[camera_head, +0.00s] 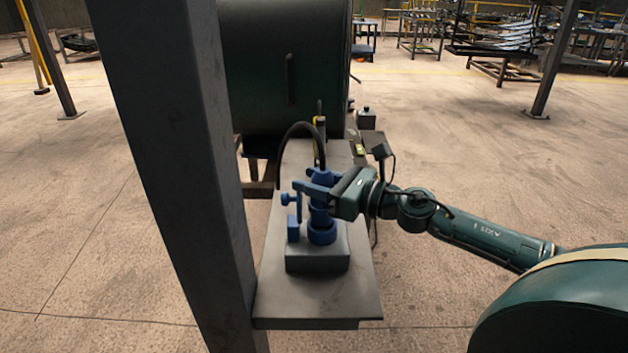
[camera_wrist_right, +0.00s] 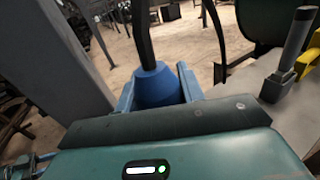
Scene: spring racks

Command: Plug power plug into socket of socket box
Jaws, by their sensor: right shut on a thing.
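The socket box (camera_head: 318,260) is a low grey-green block near the front of a narrow grey table. A round blue socket (camera_head: 322,233) stands on top of it, with a smaller blue part (camera_head: 293,229) beside it at the left. My right gripper (camera_head: 318,189) comes in from the right and is shut on the blue power plug (camera_head: 321,176). The plug is roughly upright above the socket, its black cable arching up and back. The wrist view shows the plug's blue top (camera_wrist_right: 156,88) between the jaws. I cannot tell whether plug and socket touch. My left gripper is not in view.
A thick dark post (camera_head: 175,160) stands close on the left of the grey table (camera_head: 315,307). A large dark green drum (camera_head: 284,70) is behind the table. A small grey-and-yellow fixture (camera_head: 320,135) stands at its back. The table's front is clear.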

